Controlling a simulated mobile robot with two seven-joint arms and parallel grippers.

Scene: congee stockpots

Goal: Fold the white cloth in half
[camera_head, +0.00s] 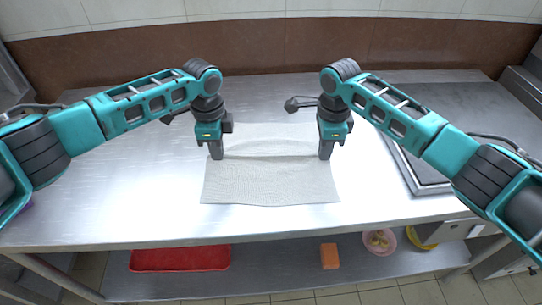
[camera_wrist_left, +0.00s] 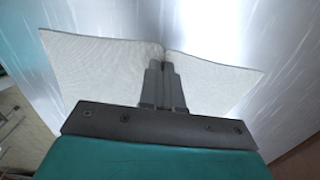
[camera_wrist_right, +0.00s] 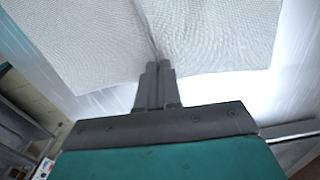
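The white cloth (camera_head: 270,182) lies on the steel table, with a raised ridge running across its middle between my two grippers. My left gripper (camera_head: 216,156) points down at the left end of the ridge. In the left wrist view its fingers (camera_wrist_left: 164,68) are together, with the pinched ridge of cloth (camera_wrist_left: 110,65) at their tips. My right gripper (camera_head: 325,156) is at the right end of the ridge. In the right wrist view its fingers (camera_wrist_right: 159,70) are together on the creased cloth (camera_wrist_right: 95,45). The cloth between the fingertips is hidden.
The steel table (camera_head: 110,205) is bare left of and in front of the cloth. A raised metal-edged unit (camera_head: 425,180) stands at the right. On the lower shelf are a red tray (camera_head: 180,259), an orange block (camera_head: 329,256) and a pink bowl (camera_head: 379,242). A brown wall closes the back.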

